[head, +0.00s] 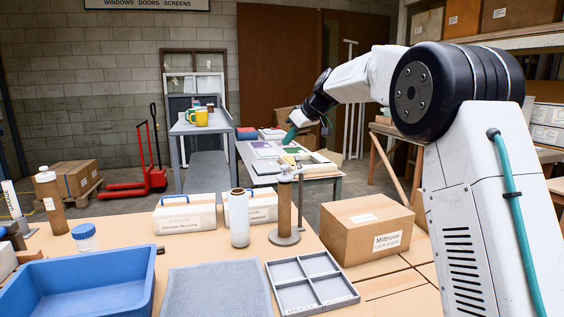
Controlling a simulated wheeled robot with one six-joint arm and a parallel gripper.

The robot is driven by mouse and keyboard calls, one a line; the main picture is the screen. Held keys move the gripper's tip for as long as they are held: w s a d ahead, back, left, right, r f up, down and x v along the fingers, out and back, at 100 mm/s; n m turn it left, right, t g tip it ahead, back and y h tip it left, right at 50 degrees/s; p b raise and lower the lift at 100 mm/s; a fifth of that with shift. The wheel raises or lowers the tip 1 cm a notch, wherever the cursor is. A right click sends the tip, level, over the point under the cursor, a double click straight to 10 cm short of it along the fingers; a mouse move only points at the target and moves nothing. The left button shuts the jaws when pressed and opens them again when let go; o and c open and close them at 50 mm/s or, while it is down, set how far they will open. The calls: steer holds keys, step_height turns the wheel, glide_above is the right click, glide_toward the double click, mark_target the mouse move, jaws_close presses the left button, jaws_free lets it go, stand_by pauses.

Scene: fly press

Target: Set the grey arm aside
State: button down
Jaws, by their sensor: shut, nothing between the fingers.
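A brown post (284,207) stands upright on a round grey base (285,237) on the near table. A small grey arm (291,175) sits across its top, and a thin rod hangs beside the post on the right. The arm's fine shape is too small to tell. My gripper (290,134) is shut and empty, with teal at its end. In the head view it appears above the post and apart from the grey arm. How far it is from the arm in depth is hard to tell.
A white bottle (239,218) stands left of the post, and a cardboard box (368,226) right. In front lie a grey divided tray (312,281), a grey mat (219,289) and a blue bin (80,284). White cases (185,213) stand behind. The mat looks bare.

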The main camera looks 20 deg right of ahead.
steer(key=shift+w+d+f, duration=0.1)
steer(key=shift+w+f, duration=0.05)
steer(key=shift+w, duration=0.6)
steer(key=shift+f, duration=0.1)
steer(key=x, duration=0.5)
steer(key=s+d+f+x, duration=0.1)
steer(key=x, duration=0.2)
steer(key=shift+f, duration=0.15)
steer(key=shift+s+d+f, duration=0.25)
steer(key=shift+s, duration=0.2)
